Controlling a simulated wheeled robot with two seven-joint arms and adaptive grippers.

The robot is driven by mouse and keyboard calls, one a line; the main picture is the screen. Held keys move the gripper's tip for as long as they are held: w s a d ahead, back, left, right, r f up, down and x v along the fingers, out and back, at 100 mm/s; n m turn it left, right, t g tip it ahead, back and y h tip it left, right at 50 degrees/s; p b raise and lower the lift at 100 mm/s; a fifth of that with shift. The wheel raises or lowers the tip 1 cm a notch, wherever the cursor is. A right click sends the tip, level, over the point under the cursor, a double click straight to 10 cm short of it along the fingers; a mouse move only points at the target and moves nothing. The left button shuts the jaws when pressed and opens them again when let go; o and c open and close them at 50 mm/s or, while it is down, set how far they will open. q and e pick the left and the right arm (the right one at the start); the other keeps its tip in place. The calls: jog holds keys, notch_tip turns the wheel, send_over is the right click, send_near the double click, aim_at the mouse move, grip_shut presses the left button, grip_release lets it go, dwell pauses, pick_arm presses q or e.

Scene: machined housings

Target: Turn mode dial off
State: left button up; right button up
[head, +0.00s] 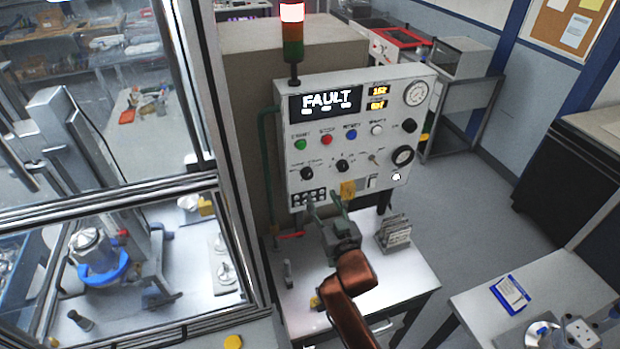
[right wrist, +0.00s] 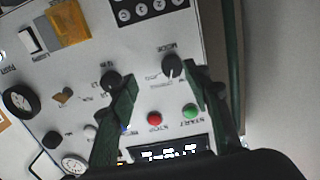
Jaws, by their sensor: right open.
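The mode dial (head: 306,173) is a black knob at the lower left of the white control panel (head: 325,130), below the green START button. In the right wrist view, which is upside down, the mode dial (right wrist: 172,66) appears between the fingertips, closer to the right-hand finger. My right gripper (head: 323,195) is open and empty, in front of the panel's lower edge; its green fingers also show in the wrist view (right wrist: 160,77). I see no contact with the dial. The dial's pointer setting is too small to read. My left gripper is not in view.
A second black knob (head: 343,166) sits right of the mode dial. The display (head: 325,101) reads FAULT and the tower light (head: 292,14) glows red on top. A yellow-covered switch (head: 348,189) is near my gripper. A slotted metal block (head: 394,232) stands on the bench.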

aim_at(308, 175)
jog(key=shift+t+y, duration=0.3)
jog(key=w+a, duration=0.1)
jog(key=w, duration=0.1)
jog(key=w+a+r+p, duration=0.1)
jog(key=w, duration=0.2)
jog(key=w+a+r, duration=0.1)
jog(key=w+a, duration=0.1)
jog(key=shift+w, duration=0.3)
jog(key=shift+c, duration=0.6)
jog(key=c, duration=1)
